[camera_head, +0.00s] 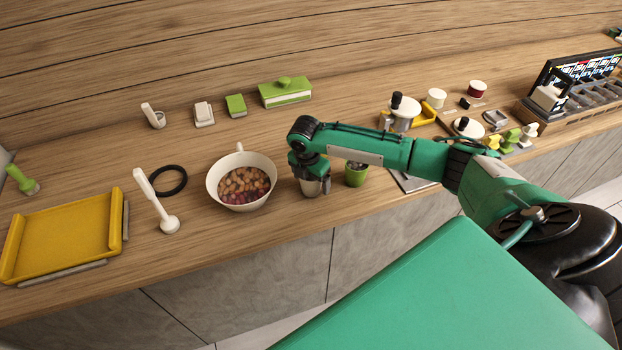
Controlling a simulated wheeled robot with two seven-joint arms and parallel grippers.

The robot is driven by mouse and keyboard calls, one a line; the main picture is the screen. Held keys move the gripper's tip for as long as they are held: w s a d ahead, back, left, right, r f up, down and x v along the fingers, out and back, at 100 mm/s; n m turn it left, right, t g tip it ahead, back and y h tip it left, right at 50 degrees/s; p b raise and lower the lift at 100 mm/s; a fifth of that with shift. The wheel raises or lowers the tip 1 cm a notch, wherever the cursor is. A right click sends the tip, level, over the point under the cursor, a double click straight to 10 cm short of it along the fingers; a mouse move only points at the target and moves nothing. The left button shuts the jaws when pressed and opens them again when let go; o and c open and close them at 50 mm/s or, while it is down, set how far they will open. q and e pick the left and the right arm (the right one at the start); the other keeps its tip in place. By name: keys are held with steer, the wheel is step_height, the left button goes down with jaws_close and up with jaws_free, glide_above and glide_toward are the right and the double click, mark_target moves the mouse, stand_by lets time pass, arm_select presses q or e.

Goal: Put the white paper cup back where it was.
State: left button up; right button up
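A pale paper cup (311,188), looking beige-grey in shadow, is between the fingers of my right gripper (311,180). The gripper points down over the cup, with its fingers against the sides, and seems shut on it. The cup is upright near the counter's front edge; its rim is hidden by the gripper. I cannot tell whether its base touches the counter. My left gripper is not in view.
A white bowl of brownish pieces (226,194) stands just left of the cup, and a green pot (356,174) just right. A yellow tray (62,240) and white hand blender (157,203) are further left. Counter behind the bowl is mostly clear.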

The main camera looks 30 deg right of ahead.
steer(key=r+b, duration=0.1)
steer(key=r, duration=0.3)
steer(key=a+r+b, duration=0.1)
steer(key=r, duration=0.7)
steer(key=shift+s+a+r+b, duration=0.1)
steer(key=shift+s+a+b, duration=0.1)
steer(key=shift+b, duration=0.2)
